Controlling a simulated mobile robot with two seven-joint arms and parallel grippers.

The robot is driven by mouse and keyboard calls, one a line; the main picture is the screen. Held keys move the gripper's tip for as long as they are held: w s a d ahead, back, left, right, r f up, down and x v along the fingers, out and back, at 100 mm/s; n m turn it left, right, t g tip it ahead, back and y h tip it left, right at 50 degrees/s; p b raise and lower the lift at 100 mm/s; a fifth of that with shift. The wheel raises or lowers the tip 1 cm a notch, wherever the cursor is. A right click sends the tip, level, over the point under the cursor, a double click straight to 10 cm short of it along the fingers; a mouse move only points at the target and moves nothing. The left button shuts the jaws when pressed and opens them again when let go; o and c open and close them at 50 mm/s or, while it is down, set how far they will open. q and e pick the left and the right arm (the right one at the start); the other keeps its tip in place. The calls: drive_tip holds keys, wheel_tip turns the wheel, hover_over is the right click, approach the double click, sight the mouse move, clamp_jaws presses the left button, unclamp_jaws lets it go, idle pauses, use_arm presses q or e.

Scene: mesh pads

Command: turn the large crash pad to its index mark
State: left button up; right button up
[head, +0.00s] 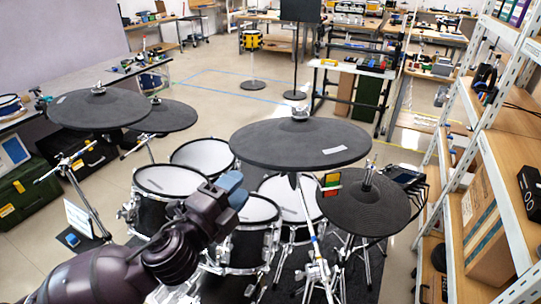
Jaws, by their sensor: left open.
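A wide black cymbal pad (272,143) is on a stand at centre right, with a pale label near its front right rim. Another wide black pad (110,108) stands at the left, with a small pale label near its left rim. I cannot tell for certain which one is the large crash pad. A small card with red, yellow and green patches (330,184) sits under the centre pad's front right edge; I cannot tell whether it bears the index mark. My left gripper (232,190) is open, with blue fingertips, over the drums, below and left of the centre pad, apart from it. My right gripper is out of view.
Several white-headed drums (200,158) stand close around my left gripper. A smaller black pad (175,116) is behind the left one, and a ridged pad (375,212) is at the right. A metal shelf (480,165) lines the right side. Open floor lies behind the kit.

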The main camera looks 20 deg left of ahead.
sight(258, 167)
use_arm(q)
drive_tip(key=p+x, duration=0.2)
drive_tip(key=x, duration=0.8)
drive_tip(key=shift+w+d, duration=0.15)
drive_tip(key=shift+w, duration=0.2)
drive_tip(key=shift+c, duration=0.3)
